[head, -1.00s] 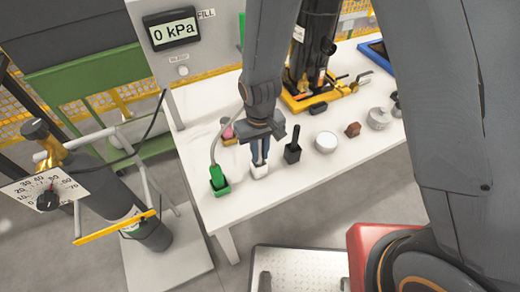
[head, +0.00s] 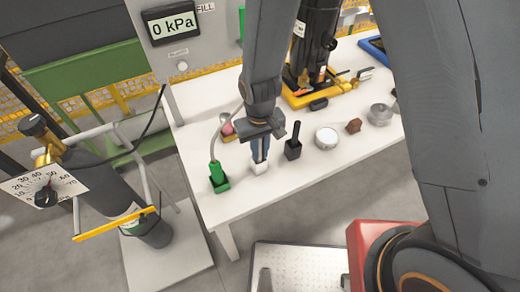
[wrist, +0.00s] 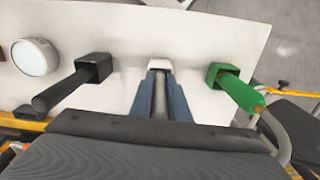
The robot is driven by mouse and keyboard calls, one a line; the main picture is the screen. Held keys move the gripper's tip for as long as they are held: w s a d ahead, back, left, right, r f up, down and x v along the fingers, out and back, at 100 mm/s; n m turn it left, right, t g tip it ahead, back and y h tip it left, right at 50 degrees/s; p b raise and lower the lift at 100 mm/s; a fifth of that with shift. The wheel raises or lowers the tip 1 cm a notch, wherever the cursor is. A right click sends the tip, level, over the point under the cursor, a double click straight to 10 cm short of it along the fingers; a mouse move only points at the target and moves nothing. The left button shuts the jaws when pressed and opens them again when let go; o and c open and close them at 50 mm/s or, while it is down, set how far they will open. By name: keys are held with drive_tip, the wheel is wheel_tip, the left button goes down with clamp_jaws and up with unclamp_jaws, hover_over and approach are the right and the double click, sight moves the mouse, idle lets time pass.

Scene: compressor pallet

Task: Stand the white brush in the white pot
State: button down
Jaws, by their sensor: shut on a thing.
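The white pot (head: 259,168) stands near the front edge of the white table, between a green holder and a black holder. My gripper (head: 260,151) points down directly above it. In the wrist view, my gripper's blue-grey fingers (wrist: 160,100) are shut on a thin pale shaft, which I take for the white brush (wrist: 160,92). The shaft runs in line with the white pot (wrist: 160,64). The lower end of the brush is at the pot's mouth or inside it; I cannot tell how deep. The fingers hide most of the brush.
A green holder (head: 218,183) with a green-handled tool and hose stands left of the pot. A black holder (head: 293,150) with a black handle stands right. Further right are a round white-topped tin (head: 326,138) and a brown block (head: 353,126). A pink item (head: 228,129) is behind.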

drive_tip(key=shift+f, duration=0.35)
drive_tip(key=c, duration=1.6)
unclamp_jaws()
drive_tip(key=shift+r, duration=0.15)
drive_tip(key=shift+r+b, duration=1.05)
drive_tip(key=shift+r, duration=2.75)
